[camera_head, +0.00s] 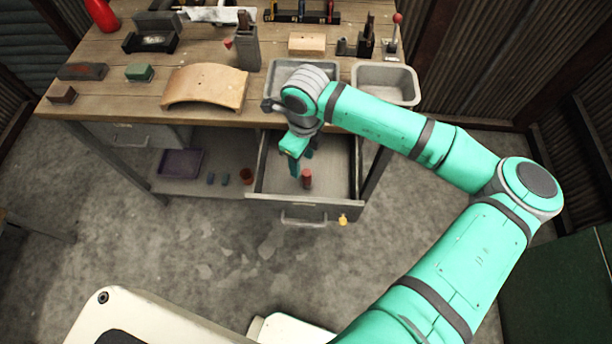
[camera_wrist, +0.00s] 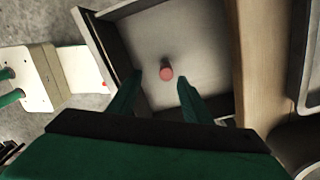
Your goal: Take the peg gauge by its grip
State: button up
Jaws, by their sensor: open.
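What looks like the peg gauge is a small upright piece with a red cylindrical grip (camera_head: 307,178), standing in the open drawer (camera_head: 345,185). In the wrist view the red grip (camera_wrist: 166,70) shows from above, against the pale drawer floor. My gripper (camera_head: 301,162) is over the drawer, to the left of the red grip in the head view. In the wrist view my gripper (camera_wrist: 160,79) is open, its two green fingers apart with the grip between and just beyond their tips. Nothing is held. The lower part of the gauge is hidden from the wrist view.
The workbench (camera_head: 130,100) above the drawer carries metal trays (camera_head: 388,82), a curved wooden piece (camera_head: 205,86) and several tools. A purple tray (camera_head: 181,163) and a small reddish cup (camera_head: 246,176) are on the lower shelf.

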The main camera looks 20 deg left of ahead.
aim_at(307, 172)
jog(key=f, duration=0.3)
jog(key=d+f, duration=0.1)
jog(key=shift+w+d+f, duration=0.1)
jog(key=shift+w+f, duration=0.2)
jog(key=shift+w, duration=0.1)
jog(key=shift+w+a+f, duration=0.1)
jog(key=shift+f, duration=1.45)
jog(key=shift+w+a+f, duration=0.1)
jog(key=shift+f, duration=1.45)
jog(key=c, duration=1.1)
